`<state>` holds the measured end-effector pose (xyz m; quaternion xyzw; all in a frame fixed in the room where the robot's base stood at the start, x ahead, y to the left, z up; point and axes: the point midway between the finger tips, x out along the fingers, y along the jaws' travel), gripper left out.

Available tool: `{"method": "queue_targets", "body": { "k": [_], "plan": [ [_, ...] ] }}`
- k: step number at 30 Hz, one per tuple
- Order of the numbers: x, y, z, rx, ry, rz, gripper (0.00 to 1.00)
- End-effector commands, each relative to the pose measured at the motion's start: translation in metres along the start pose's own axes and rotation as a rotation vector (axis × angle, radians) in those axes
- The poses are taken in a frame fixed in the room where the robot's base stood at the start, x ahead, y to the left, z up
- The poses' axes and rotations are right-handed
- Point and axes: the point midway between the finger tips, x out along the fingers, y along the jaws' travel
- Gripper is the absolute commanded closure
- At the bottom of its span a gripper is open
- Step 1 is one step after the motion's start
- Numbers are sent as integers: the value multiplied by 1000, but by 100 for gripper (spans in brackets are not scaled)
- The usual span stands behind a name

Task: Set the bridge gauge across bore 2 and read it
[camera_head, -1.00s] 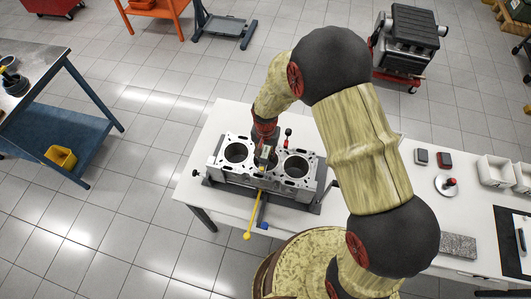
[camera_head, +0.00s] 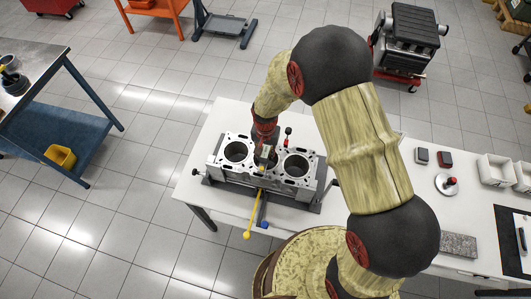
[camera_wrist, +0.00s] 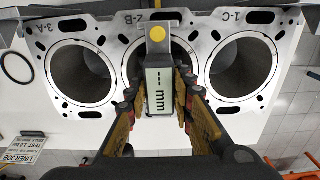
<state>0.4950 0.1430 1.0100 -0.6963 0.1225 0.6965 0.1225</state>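The engine block (camera_head: 216,167) lies on the white table with its bores facing up. In the wrist view the block (camera_wrist: 108,36) shows three bores, marked 3-A, 2-B and 1-C. The bridge gauge (camera_wrist: 159,78) is over the middle bore 2 (camera_wrist: 137,65), which it partly hides. Its display reads dashes and "mm", and a yellow button is at its far end. My gripper (camera_wrist: 160,92) has its fingers on both sides of the gauge body, closed on it. Whether the gauge's feet touch the deck cannot be told. In the head view the gauge (camera_head: 266,153) is small beneath my gripper (camera_head: 266,143).
A yellow-ended rod (camera_head: 247,234) and a blue-ended one (camera_head: 264,225) stick out at the block's near side. A black ring (camera_wrist: 17,66) and a label card (camera_wrist: 22,148) lie on the table. White bins (camera_head: 495,170) stand at right.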

Motion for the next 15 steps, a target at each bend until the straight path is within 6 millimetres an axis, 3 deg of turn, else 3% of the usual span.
{"method": "queue_targets", "body": {
  "k": [11,15],
  "plan": [
    [0,0,0,0,0,0,56],
    [0,0,0,0,0,0,55]
  ]
}}
